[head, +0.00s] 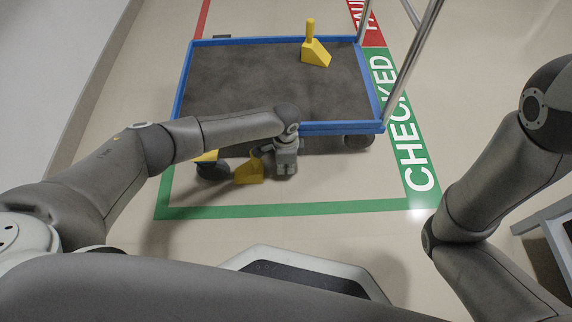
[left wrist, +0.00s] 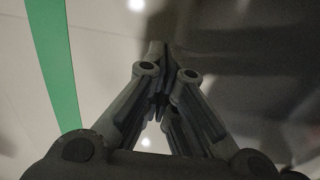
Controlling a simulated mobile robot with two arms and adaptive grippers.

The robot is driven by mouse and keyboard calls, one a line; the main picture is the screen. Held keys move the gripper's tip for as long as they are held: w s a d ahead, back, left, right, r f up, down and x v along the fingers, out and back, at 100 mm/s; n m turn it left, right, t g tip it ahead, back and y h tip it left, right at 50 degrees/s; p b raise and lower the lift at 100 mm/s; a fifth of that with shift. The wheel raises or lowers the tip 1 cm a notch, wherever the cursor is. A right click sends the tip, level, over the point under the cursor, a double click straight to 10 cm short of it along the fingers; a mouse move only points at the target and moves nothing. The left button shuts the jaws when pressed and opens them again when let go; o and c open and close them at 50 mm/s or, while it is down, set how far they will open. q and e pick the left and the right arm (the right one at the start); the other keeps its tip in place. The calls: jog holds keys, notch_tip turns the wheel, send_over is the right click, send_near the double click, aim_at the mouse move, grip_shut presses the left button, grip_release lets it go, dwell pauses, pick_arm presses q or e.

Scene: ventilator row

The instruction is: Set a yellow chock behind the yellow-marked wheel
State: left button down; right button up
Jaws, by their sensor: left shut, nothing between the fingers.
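A yellow chock (head: 249,171) sits on the floor just right of the cart's near-left wheel (head: 212,171), very close to it; I cannot tell whether they touch. A yellow mark (head: 206,156) shows above that wheel. A second yellow chock (head: 315,53) with an upright handle stands on the cart deck. My left gripper (head: 285,171) is low, just right of the floor chock and in front of the cart's near edge. Its fingers are closed together and empty, as the left wrist view (left wrist: 160,52) also shows. My right gripper is out of view.
The blue-rimmed cart (head: 340,129) with a dark deck stands inside a green floor outline (head: 290,209). Its near-right wheel (head: 358,141) is dark. Metal handle rails (head: 409,65) rise at its right, beside a "CHECKED" strip (head: 410,150). Open floor lies in front.

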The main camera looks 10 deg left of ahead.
aim_at(251, 172)
pick_arm(q)
jog(key=shift+s+a+r+b, duration=0.1)
jog(key=shift+s+a+b, duration=0.15)
jog(key=shift+a, duration=0.4)
jog(key=shift+s+a+f+b, duration=0.1)
jog(key=shift+a+b, duration=0.2)
jog(key=shift+a, duration=0.3)
jog(key=shift+s+a+r+b, duration=0.1)
jog(key=shift+s+a+b, duration=0.15)
jog(key=shift+a, duration=0.4)
jog(key=a+p, duration=0.1)
jog(key=p, duration=0.4)
jog(key=shift+s+a+r, duration=0.2)
jog(key=shift+a+r, duration=0.15)
jog(key=shift+a, duration=0.05)
jog(key=shift+s+a+f+p, duration=0.15)
jog(key=shift+a+p, duration=0.2)
jog(key=shift+p, duration=0.15)
jog(key=shift+a+f, duration=0.15)
jog(key=shift+f, duration=0.05)
